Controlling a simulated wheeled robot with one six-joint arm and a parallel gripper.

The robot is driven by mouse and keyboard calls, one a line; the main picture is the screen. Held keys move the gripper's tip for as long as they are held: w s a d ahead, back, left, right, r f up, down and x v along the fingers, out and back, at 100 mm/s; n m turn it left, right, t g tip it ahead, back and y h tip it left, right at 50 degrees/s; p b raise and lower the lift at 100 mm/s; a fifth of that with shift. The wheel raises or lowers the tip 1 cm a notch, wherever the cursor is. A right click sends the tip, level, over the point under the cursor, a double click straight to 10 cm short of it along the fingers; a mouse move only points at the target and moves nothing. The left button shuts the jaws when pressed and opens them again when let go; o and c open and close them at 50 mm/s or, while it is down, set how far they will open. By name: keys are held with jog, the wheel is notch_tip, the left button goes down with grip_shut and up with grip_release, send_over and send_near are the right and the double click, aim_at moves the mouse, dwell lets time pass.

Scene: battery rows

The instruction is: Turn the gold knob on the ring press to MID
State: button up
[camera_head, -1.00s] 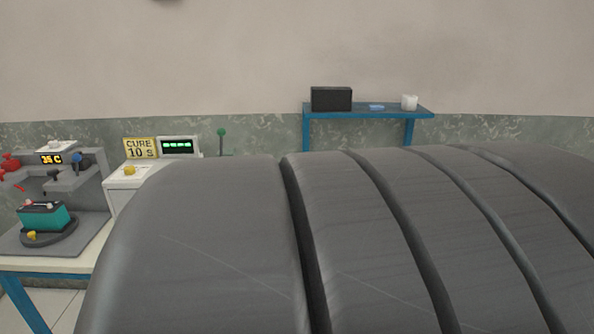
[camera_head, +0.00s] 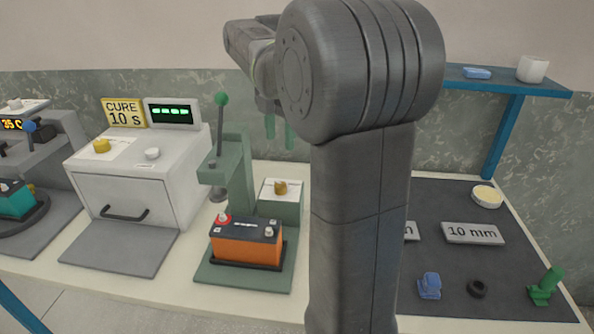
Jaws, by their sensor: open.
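The green press (camera_head: 225,215) stands mid-bench with a green-handled lever. I take it for the ring press. A gold knob (camera_head: 280,187) sits on its white-topped box at the right; its setting and the label marks are too small to read. An orange battery (camera_head: 246,243) with a red ring on one post sits on the press base. My gripper (camera_head: 278,131) is open, its green fingers pointing down above and behind the knob, apart from it. My arm hides part of the bench to the right.
A white oven (camera_head: 139,178) with another gold knob (camera_head: 101,146) and a CURE 10 S sign stands left. A dark mat (camera_head: 450,275) at right holds a 10 mm plate (camera_head: 473,233) and small parts. A blue shelf (camera_head: 500,77) is behind.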

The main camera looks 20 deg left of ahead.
aim_at(280, 184)
jog(key=f+b, duration=0.1)
jog(key=f, duration=0.6)
jog(key=f+b, duration=0.1)
jog(key=f, duration=0.5)
jog(key=shift+a+f, duration=0.2)
jog(key=shift+f, duration=0.15)
jog(key=shift+c, duration=0.2)
jog(key=c, duration=0.9)
